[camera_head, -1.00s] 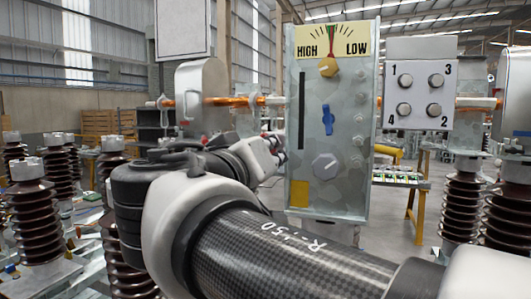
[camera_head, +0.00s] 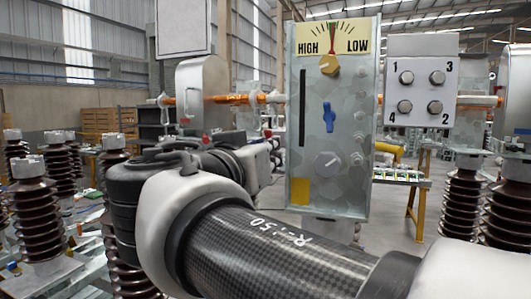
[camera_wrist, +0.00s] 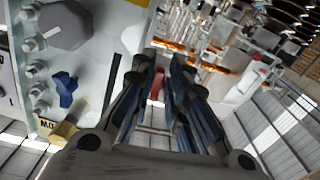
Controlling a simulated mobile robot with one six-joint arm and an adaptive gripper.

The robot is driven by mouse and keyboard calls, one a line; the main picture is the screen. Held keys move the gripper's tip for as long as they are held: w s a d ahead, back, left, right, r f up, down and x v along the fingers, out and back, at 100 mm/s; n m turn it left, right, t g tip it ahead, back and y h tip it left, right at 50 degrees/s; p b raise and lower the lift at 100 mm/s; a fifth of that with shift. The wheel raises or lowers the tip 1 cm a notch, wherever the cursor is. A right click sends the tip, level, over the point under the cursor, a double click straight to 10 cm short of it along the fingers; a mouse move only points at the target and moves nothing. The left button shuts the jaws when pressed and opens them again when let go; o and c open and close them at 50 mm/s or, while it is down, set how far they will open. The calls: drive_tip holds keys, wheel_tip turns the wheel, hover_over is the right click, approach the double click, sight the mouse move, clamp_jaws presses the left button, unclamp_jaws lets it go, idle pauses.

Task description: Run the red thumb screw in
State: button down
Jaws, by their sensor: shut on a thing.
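The red thumb screw (camera_wrist: 157,84) shows as a small red piece between my fingers in the wrist view. My gripper (camera_wrist: 159,82) has its two dark blue-grey fingers closed on either side of it. Where the screw meets the panel box is not clear. In the head view, my gripper (camera_head: 274,144) is mostly hidden behind my own wrist, beside the left edge of the panel box (camera_head: 345,110). A small red spot (camera_head: 267,133) shows there, too small to make out well.
The box front carries a yellow knob (camera_head: 329,65), a blue handle (camera_head: 328,117) and a grey knob (camera_head: 327,164). A numbered button box (camera_head: 422,75) stands to its right. An orange rod (camera_head: 228,99) runs behind. Brown ribbed insulators (camera_head: 466,212) stand on both sides.

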drive_tip(key=c, duration=1.6)
unclamp_jaws()
wheel_tip(320, 180, up, 10)
